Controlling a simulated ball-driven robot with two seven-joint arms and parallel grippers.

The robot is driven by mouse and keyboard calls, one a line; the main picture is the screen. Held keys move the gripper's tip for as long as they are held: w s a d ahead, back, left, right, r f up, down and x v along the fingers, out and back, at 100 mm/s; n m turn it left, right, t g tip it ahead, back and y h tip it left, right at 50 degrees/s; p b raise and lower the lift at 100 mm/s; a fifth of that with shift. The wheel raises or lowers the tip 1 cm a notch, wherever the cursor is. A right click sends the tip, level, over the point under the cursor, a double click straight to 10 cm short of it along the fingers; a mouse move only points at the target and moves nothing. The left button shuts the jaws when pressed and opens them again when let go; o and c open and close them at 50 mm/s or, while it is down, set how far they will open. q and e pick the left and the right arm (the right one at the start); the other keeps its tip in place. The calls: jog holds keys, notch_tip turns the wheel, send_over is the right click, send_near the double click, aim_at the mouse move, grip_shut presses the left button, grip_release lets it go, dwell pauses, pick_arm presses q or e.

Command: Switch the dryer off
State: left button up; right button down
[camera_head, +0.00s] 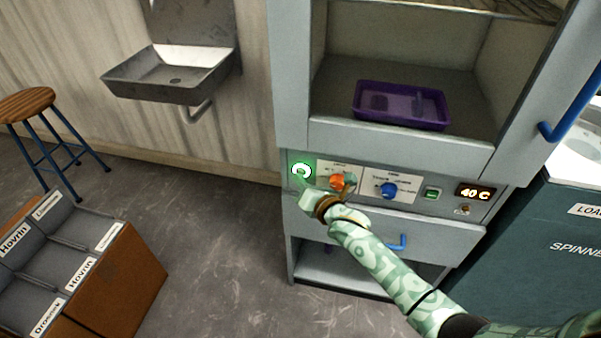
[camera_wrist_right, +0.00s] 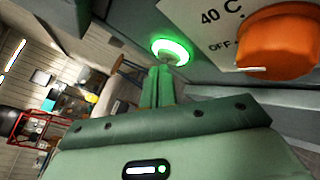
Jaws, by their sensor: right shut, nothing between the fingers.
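The dryer (camera_head: 291,80) is a grey cabinet with a control panel below its open chamber. At the panel's left end is a round button (camera_head: 301,170) with a lit green ring, which also shows in the right wrist view (camera_wrist_right: 171,50). My right gripper (camera_head: 303,182) is shut and empty. In the wrist view its fingertips (camera_wrist_right: 159,72) are at the lower edge of the lit ring; I cannot tell whether they touch it. My left gripper is out of view.
A purple tray (camera_head: 400,123) lies in the dryer chamber. A blue handle (camera_head: 398,243) sits below the panel, by my right arm. The spinner (camera_head: 540,230) stands to the right. A labelled bin box (camera_head: 120,275), stool (camera_head: 28,103) and sink (camera_head: 170,92) are left.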

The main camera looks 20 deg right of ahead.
jog(key=shift+w+d, duration=0.25)
jog(key=shift+w, duration=0.1)
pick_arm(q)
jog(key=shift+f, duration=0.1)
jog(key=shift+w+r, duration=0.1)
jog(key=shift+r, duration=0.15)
pick_arm(e)
jog(key=shift+s+a, duration=0.2)
jog(key=shift+s, duration=0.2)
pick_arm(q)
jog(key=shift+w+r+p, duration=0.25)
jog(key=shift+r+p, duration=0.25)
jog(key=shift+p, duration=0.1)
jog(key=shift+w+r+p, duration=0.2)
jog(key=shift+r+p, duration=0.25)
jog(key=shift+p, duration=0.15)
pick_arm(e)
jog(key=s+a, duration=0.1)
jog(key=s, duration=0.1)
jog(key=s+a, duration=0.2)
jog(key=s, duration=0.1)
jog(key=shift+a, duration=0.2)
